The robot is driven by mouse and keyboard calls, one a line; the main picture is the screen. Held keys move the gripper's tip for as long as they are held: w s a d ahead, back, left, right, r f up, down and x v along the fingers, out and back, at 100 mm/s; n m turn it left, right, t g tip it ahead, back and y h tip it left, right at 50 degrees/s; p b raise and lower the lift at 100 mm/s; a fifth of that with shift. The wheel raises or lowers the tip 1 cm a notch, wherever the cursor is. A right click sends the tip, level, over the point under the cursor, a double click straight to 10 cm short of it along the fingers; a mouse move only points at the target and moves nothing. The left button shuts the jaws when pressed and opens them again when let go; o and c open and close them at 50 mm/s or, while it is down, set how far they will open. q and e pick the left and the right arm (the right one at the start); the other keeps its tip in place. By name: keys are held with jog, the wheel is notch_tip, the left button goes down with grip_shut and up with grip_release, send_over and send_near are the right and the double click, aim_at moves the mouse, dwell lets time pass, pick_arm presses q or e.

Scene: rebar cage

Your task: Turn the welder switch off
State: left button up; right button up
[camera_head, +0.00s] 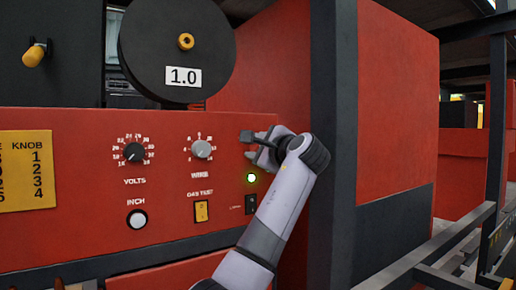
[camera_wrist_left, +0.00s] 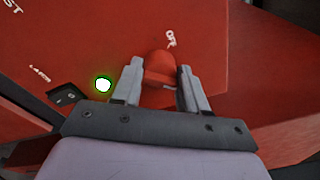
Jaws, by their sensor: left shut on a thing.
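The red welder panel (camera_head: 95,190) fills the left and middle of the head view. My left gripper (camera_head: 254,145) is at the panel's upper right part, right of the grey wire knob. In the left wrist view, its two fingers (camera_wrist_left: 160,75) are closed on the sides of a red switch (camera_wrist_left: 158,62). In the head view the gripper hides the switch. A green lamp (camera_head: 252,178) is lit below the gripper; it also glows in the left wrist view (camera_wrist_left: 103,84). My right gripper is not in view.
The panel also carries a black volts knob (camera_head: 134,152), a grey wire knob (camera_head: 201,149), a white inch button (camera_head: 137,219), a yellow gas test switch (camera_head: 201,211) and a small black rocker (camera_head: 251,203). A dark post (camera_head: 333,120) stands close right of the gripper. Metal rails are at lower right.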

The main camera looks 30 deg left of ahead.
pick_arm(q)
jog(key=shift+w+f+n+g+y, duration=0.1)
jog(key=shift+f+n+g+y, duration=0.15)
jog(key=shift+n, duration=2.8)
jog(key=shift+n+g+y, duration=0.15)
jog(key=shift+n+y, duration=0.2)
jog(key=shift+n, duration=2.75)
jog(key=shift+w+f+n+g+y, duration=0.1)
jog(key=shift+f+n+g+y, duration=0.15)
jog(key=shift+n, duration=2.8)
jog(key=shift+r, duration=0.1)
jog(key=o, duration=1)
jog(key=shift+r, duration=0.1)
jog(key=shift+s+d, duration=0.1)
